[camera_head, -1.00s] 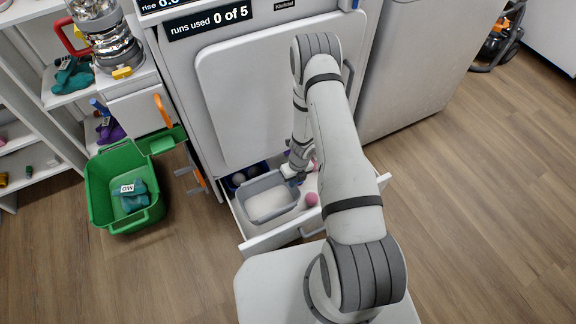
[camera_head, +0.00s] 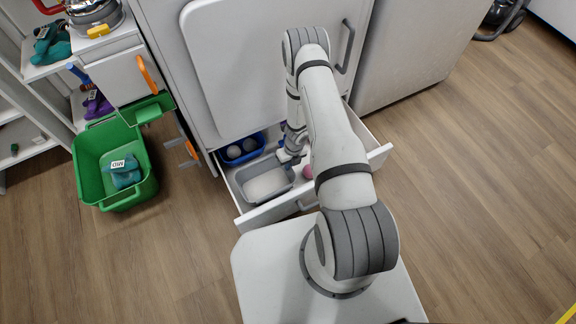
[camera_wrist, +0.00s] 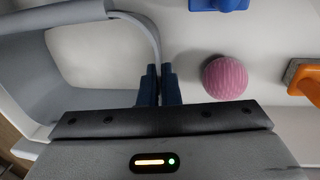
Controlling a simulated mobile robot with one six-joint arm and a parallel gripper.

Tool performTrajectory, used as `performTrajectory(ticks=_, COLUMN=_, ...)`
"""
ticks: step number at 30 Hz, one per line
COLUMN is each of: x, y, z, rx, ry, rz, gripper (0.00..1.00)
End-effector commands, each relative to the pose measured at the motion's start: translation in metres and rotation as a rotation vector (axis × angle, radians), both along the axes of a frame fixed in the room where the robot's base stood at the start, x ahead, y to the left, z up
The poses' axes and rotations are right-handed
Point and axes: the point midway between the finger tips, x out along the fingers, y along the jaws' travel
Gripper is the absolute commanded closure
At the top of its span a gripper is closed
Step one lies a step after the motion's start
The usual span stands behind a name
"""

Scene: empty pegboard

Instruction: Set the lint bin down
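The lint bin, a grey open tub with a pale inside (camera_head: 265,187), sits within the outline of the open white drawer (camera_head: 262,217), at its left front. Whether its base touches the drawer floor cannot be seen. My gripper (camera_head: 288,157) is at the bin's right rear corner, partly hidden by my arm. In the wrist view, my gripper's two dark blue fingers (camera_wrist: 159,84) are close together with the bin's grey rim (camera_wrist: 148,30) running between them. They look shut on that rim. The bin's lower wall is hidden.
A pink ball (camera_wrist: 225,77) lies in the drawer just right of the fingers. A blue tray with grey balls (camera_head: 241,149) is behind the bin. An orange-and-grey object (camera_wrist: 303,78) lies farther right.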

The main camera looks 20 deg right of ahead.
Motion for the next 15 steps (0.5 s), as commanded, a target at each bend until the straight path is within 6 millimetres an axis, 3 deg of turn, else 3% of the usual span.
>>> performTrajectory(ticks=10, x=0.0005, y=-0.0004, z=-0.0044, rx=0.000, ry=-0.001, rz=0.000, gripper=1.00)
performTrajectory(ticks=15, x=0.0004, y=-0.0007, z=-0.0029, rx=0.000, ry=-0.001, rz=0.000, gripper=0.84)
